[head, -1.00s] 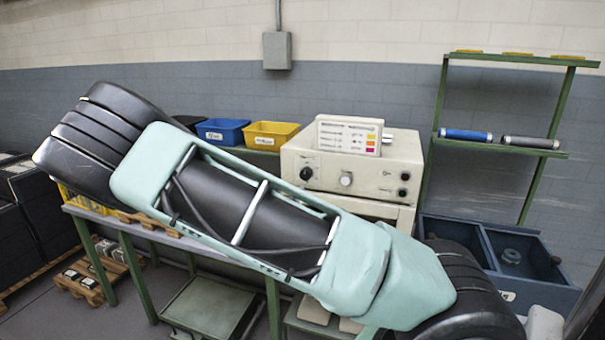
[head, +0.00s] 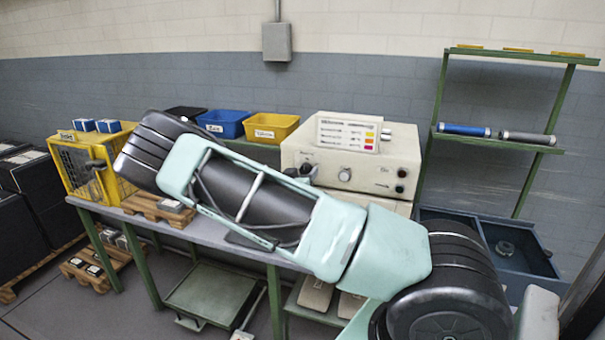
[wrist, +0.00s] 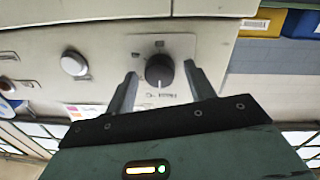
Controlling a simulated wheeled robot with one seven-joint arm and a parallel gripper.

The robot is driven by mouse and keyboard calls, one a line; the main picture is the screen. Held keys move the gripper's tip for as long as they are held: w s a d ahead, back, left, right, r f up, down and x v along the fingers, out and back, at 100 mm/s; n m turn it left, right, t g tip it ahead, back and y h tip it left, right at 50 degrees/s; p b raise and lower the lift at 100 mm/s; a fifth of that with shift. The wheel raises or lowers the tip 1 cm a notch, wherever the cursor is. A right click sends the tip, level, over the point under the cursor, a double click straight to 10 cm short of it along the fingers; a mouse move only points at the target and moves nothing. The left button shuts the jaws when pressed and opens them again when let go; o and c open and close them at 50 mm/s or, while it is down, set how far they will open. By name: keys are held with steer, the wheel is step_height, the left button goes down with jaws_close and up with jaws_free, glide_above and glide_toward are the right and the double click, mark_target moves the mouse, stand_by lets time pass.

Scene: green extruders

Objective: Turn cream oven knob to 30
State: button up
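The cream oven (head: 405,160) stands on the bench at the back, right of the middle in the head view. Its black knob (wrist: 159,70) sits on a pale dial plate (wrist: 178,46) in the wrist view, with a white pointer mark toward the picture's bottom. In the head view the knob (head: 306,169) is partly hidden by my arm. My gripper (wrist: 160,75) is open, one finger on each side of the knob, with visible gaps. Whether the fingertips reach the knob's depth I cannot tell. The dial numbers are too small to read.
A white knob (head: 345,175) sits beside the black one. A printed panel (head: 348,132) stands on the oven. Blue (head: 223,123) and yellow (head: 271,128) bins stand to its left, a yellow cage box (head: 88,170) further left. A green shelf (head: 500,137) stands right.

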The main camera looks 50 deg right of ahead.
steer(key=c, duration=0.9)
steer(key=shift+o, duration=0.2)
steer(key=shift+f+m+b, duration=0.1)
steer(key=shift+m+b, duration=0.2)
steer(key=shift+b, duration=0.15)
steer(key=m+b, duration=1.1)
steer(key=b, duration=0.6)
steer(key=shift+s+y, duration=0.1)
steer(key=shift+y, duration=0.3)
steer(key=shift+r, duration=0.2)
